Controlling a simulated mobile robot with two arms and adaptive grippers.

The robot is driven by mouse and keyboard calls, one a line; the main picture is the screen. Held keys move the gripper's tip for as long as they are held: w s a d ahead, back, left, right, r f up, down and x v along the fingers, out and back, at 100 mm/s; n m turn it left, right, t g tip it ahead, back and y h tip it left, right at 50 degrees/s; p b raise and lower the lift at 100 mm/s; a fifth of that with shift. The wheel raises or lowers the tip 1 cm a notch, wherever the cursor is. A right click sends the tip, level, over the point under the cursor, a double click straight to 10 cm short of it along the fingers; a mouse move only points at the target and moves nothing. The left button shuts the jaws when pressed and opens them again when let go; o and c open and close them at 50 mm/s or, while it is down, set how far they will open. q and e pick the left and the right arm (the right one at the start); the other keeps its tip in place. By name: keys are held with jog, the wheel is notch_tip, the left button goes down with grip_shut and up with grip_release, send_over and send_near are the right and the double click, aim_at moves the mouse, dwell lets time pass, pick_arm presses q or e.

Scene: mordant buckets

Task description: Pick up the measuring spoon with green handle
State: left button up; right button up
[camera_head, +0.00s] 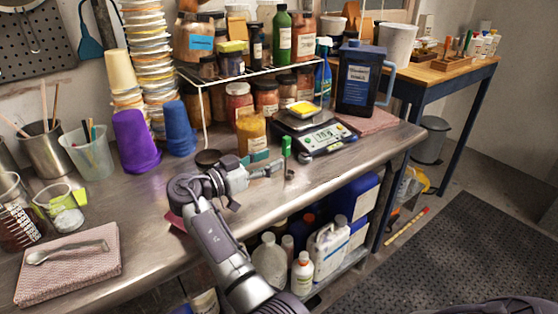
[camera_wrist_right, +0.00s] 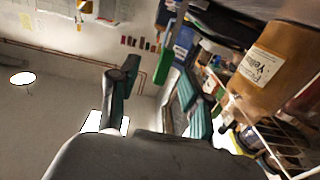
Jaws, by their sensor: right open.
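A small upright green piece (camera_head: 286,145), which looks like the green handle of the measuring spoon, stands on the metal bench in front of the scale. It also shows in the right wrist view (camera_wrist_right: 166,68). A small round metal piece (camera_head: 290,174) lies just below it on the bench; I cannot tell whether the two are joined. My right gripper (camera_head: 271,161) is open, with its fingers pointing right, left of the green piece and close to it. In the right wrist view its fingers (camera_wrist_right: 158,92) show nothing clearly between them. My left gripper is not in view.
A jar of yellow powder (camera_head: 251,133) stands right behind the gripper. The scale (camera_head: 315,133) with a yellow-filled dish is behind the green piece. A dark blue jug (camera_head: 358,85) and a wire shelf (camera_head: 240,73) stand farther back. The bench's front right is clear.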

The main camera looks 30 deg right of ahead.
aim_at(283, 150)
jog(key=shift+w, duration=0.3)
jog(key=shift+w+d, duration=0.15)
jog(key=shift+d, duration=0.05)
jog(key=shift+d+r+p, duration=0.25)
jog(key=shift+d+p, duration=0.25)
jog(key=shift+d, duration=0.7)
jog(key=d, duration=0.1)
jog(key=d+p, duration=0.1)
jog(key=d, duration=0.1)
jog(key=d+p, duration=0.1)
jog(key=shift+w+d+r, duration=0.15)
jog(key=shift+w, duration=0.2)
jog(key=shift+d, duration=0.25)
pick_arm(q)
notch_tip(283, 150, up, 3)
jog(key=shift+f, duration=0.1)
pick_arm(e)
grip_shut()
